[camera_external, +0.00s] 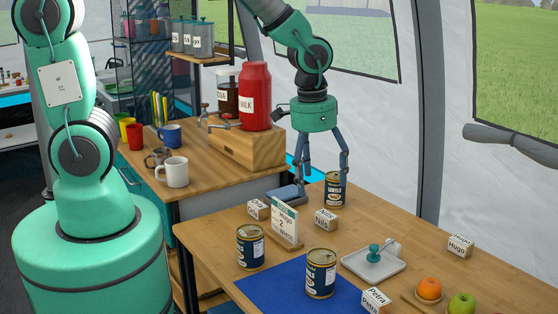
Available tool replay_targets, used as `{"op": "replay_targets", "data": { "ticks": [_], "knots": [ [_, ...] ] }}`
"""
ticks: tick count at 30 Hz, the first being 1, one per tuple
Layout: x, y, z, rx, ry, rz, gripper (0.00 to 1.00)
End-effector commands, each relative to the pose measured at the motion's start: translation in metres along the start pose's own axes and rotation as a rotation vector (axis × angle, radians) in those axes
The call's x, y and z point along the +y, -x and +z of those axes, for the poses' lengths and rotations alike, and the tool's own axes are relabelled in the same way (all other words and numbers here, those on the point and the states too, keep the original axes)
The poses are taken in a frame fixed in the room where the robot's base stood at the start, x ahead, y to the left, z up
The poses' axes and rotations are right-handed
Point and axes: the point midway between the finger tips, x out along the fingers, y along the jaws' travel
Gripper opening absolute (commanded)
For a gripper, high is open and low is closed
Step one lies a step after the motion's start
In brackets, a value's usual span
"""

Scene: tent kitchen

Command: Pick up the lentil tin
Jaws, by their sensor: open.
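Three similar dark blue tins with gold-coloured rims and pale label panels stand upright on the wooden table. One tin (335,190) is at the back, below my gripper. Another tin (250,247) is at the front left, and a third tin (320,274) is on the blue mat's edge. The lettering is too small to tell surely which is the lentil tin. My gripper (325,178) points down, open and empty, with its fingertips near the back tin's top. One finger is left of that tin and the other by its right side; whether they touch it cannot be told.
A card stand (286,222) and name blocks, including Nilo (326,220), stand near the tins. A grey tray (374,261) with a teal-handled stamp lies to the right. An orange (429,288) and an apple (462,303) are at the front right. A blue mat (275,284) lies in front.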

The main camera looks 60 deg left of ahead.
Motion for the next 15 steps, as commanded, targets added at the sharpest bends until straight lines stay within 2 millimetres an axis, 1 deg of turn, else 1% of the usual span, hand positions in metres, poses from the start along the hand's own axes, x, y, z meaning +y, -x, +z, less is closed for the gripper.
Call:
{"op": "replay_targets", "data": {
  "ticks": [1,3,6,10,15],
  "knots": [
    [0.009,-0.018,-0.001,-0.021,-0.014,-0.001,0.79],
    [0.018,-0.038,-0.001,-0.043,-0.028,-0.001,0.79],
    [0.029,-0.061,0.0,-0.064,-0.044,-0.003,0.79],
    [0.038,-0.08,0.001,-0.082,-0.056,-0.004,0.79],
    [0.041,-0.086,0.002,-0.087,-0.06,-0.005,0.79]
  ]
}}
